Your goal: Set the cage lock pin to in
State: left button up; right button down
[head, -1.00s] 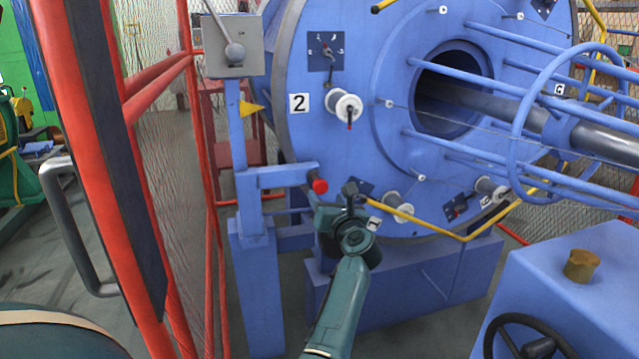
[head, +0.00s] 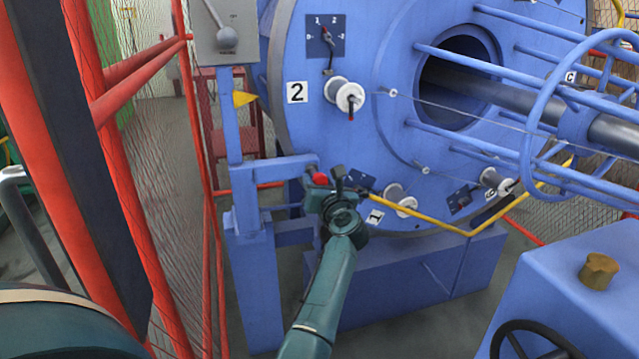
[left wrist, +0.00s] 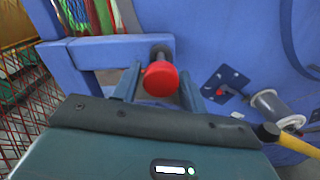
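The cage lock pin (head: 319,178) shows as a red round knob at the end of a blue bracket (head: 280,168) beside the big blue cage disc (head: 400,60). My left gripper (head: 330,180) is at the knob, its dark fingers close around or just beside it. In the left wrist view the red knob (left wrist: 161,78) lies between the two spread fingers of the left gripper (left wrist: 160,90), with a gap on each side. A short dark shaft (left wrist: 160,52) links the knob to the bracket. My right gripper is not in view.
A grey lever box (head: 225,35) stands on the blue post left of the disc. A yellow bar (head: 420,217) runs just right of the gripper. Red fence posts (head: 110,180) stand at the left. A blue cabinet with a handwheel (head: 535,345) is at the lower right.

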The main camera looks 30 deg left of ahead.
aim_at(316, 177)
pick_arm(q)
grip_shut()
jog(key=shift+b+x, duration=0.7)
jog(key=shift+x, duration=0.95)
jog(key=shift+r, duration=0.2)
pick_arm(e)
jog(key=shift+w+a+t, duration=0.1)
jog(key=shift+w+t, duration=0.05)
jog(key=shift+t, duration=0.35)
pick_arm(q)
jog(key=shift+c, duration=0.5)
grip_release()
jog(key=shift+o, duration=0.7)
jog(key=shift+w+a+f, duration=0.1)
jog(key=shift+f, duration=0.05)
jog(key=shift+o, duration=1.3)
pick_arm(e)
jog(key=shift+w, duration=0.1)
